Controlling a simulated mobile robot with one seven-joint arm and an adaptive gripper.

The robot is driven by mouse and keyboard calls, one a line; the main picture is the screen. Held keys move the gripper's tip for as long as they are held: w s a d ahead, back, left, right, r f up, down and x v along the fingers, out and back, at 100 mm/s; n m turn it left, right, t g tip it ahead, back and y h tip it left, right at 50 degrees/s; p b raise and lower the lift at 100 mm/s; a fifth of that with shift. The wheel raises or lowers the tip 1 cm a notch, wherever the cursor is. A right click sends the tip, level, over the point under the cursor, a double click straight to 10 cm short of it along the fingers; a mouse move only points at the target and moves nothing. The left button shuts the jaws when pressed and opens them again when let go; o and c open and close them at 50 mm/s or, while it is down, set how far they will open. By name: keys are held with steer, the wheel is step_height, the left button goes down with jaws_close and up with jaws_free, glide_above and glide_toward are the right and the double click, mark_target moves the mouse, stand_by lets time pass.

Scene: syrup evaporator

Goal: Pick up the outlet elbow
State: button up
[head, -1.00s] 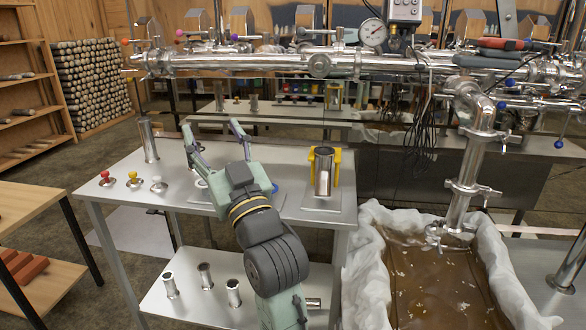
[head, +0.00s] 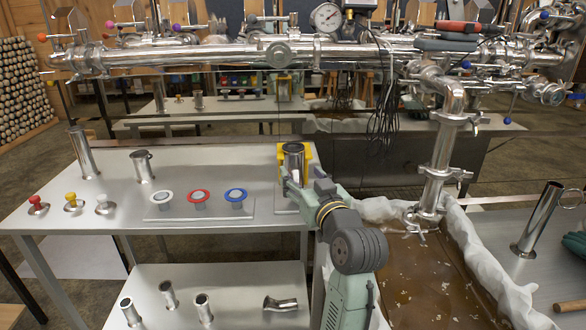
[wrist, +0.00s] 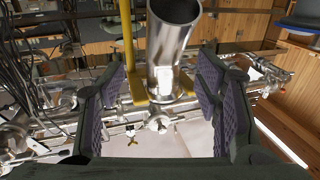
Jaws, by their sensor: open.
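A shiny steel pipe piece (head: 293,163) stands upright in a yellow holder (head: 309,155) on the steel table; I take it for the outlet elbow, though its bend is not clear. In the wrist view the pipe piece (wrist: 172,45) shows its open end at the top, with yellow holder bars (wrist: 131,55) beside it. My gripper (head: 296,190) is at the front of the holder. In the wrist view my gripper (wrist: 162,85) is open, one finger pad on each side of the pipe, with visible gaps. My gripper partly hides the holder's lower part in the head view.
A plate with white, red and blue rimmed caps (head: 200,201) lies left of the holder. Two steel tubes (head: 84,155) (head: 144,167) stand behind. A bent pipe (head: 283,304) lies on the lower shelf. The lined trough (head: 430,280) and overhead piping (head: 270,55) are close on the right and behind.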

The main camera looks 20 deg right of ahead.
mark_target(295, 167)
steer(key=w, duration=0.1)
steer(key=w+p, duration=0.1)
steer(key=w, duration=0.1)
steer(key=w+p, duration=0.1)
steer(key=shift+w+a+r, duration=0.2)
steer(key=shift+w+r, duration=0.05)
steer(key=shift+r, duration=0.05)
steer(key=shift+w+f, duration=0.1)
steer(key=shift+w, duration=0.35)
jaws_close()
steer(key=shift+w+a, duration=0.1)
stand_by(0.4)
